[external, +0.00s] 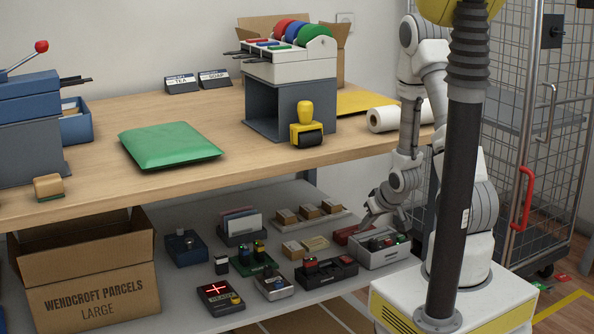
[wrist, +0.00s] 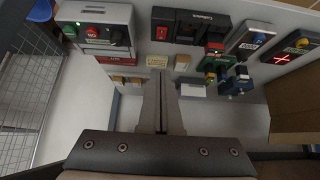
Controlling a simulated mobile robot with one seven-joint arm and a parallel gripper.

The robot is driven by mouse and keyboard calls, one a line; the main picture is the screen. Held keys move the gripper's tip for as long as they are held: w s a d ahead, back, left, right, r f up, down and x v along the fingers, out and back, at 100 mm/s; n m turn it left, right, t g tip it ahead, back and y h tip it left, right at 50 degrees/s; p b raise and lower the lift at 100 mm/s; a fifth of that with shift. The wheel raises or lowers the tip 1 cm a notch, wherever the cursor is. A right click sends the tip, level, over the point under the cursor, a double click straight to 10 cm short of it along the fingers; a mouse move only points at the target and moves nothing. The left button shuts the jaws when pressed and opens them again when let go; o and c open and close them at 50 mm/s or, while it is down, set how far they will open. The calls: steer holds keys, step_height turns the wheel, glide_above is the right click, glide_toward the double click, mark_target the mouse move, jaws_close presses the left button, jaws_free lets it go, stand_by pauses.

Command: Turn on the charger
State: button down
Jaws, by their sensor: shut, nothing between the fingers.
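No readable label shows which device is the charger. A black tray-like unit (external: 326,272) on the lower shelf has a red switch (wrist: 161,32) at one end; in the wrist view the unit (wrist: 188,22) is at the top centre. A pale grey box (external: 384,252) to its right carries dark and coloured controls and a lit green light; it shows at the upper left in the wrist view (wrist: 122,14). My gripper (external: 367,221) is shut and empty, low over the shelf behind the grey box. Its fingers (wrist: 164,76) point toward the devices, apart from the black unit.
A red-cross display (external: 220,298), a grey device (external: 273,287) and a green-based device (external: 254,265) stand left of the black unit. Small blocks (external: 309,211) lie behind. The wooden counter (external: 240,165) overhangs the shelf, and a wire cage (external: 540,130) stands right of my arm.

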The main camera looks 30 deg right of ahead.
steer(key=b, duration=0.4)
glide_above(348, 260)
steer(key=s, duration=0.2)
step_height(348, 260, down, 8)
steer(key=shift+w, duration=0.15)
step_height(348, 260, down, 3)
steer(key=shift+f+b, duration=0.1)
steer(key=shift+b, duration=0.65)
steer(key=shift+f, duration=0.35)
steer(key=shift+s+f, duration=0.2)
steer(key=shift+f, duration=0.2)
steer(key=shift+r, duration=0.15)
steer(key=shift+r+p, duration=0.4)
steer(key=shift+r, duration=0.3)
